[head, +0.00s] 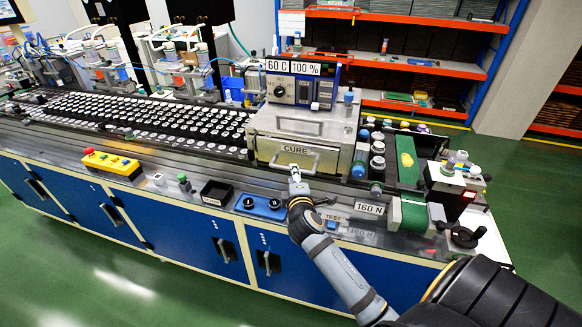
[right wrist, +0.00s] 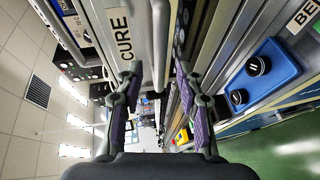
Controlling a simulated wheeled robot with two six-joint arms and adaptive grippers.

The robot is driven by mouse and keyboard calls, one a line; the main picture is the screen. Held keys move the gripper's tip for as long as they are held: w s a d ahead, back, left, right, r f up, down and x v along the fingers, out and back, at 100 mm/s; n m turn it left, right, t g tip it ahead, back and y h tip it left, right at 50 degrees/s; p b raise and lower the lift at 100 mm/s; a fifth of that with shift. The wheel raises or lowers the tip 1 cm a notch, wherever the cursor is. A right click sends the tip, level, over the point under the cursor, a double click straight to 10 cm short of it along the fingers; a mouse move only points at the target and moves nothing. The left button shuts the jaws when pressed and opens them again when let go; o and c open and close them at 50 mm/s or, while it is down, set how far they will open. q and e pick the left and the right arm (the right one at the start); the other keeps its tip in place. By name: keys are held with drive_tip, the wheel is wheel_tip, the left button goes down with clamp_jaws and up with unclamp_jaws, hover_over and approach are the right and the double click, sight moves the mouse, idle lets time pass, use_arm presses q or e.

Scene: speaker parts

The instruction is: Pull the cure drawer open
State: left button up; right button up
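The cure drawer (head: 262,150) is a grey metal front labelled CURE, low on a silver oven box (head: 325,125). It looks closed. Its bar handle (head: 313,165) sticks out in front; in the right wrist view the handle (right wrist: 160,40) runs down the middle of the picture. My right gripper (head: 296,178) is at the handle. In the right wrist view my right gripper (right wrist: 158,72) has its fingers apart, one on each side of the bar, with gaps visible between fingers and bar. My left gripper is not in view.
A blue two-knob box (head: 262,206) and a black tray (head: 215,193) sit on the bench ledge left of my right gripper. A green conveyor (head: 408,170) with coloured-capped jars stands right of the oven. Rows of small parts (head: 150,115) fill the bench at left.

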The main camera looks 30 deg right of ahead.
drive_tip(key=x, duration=0.4)
drive_tip(key=shift+w+d+f+p, duration=0.1)
drive_tip(key=shift+w+p, duration=0.3)
clamp_jaws()
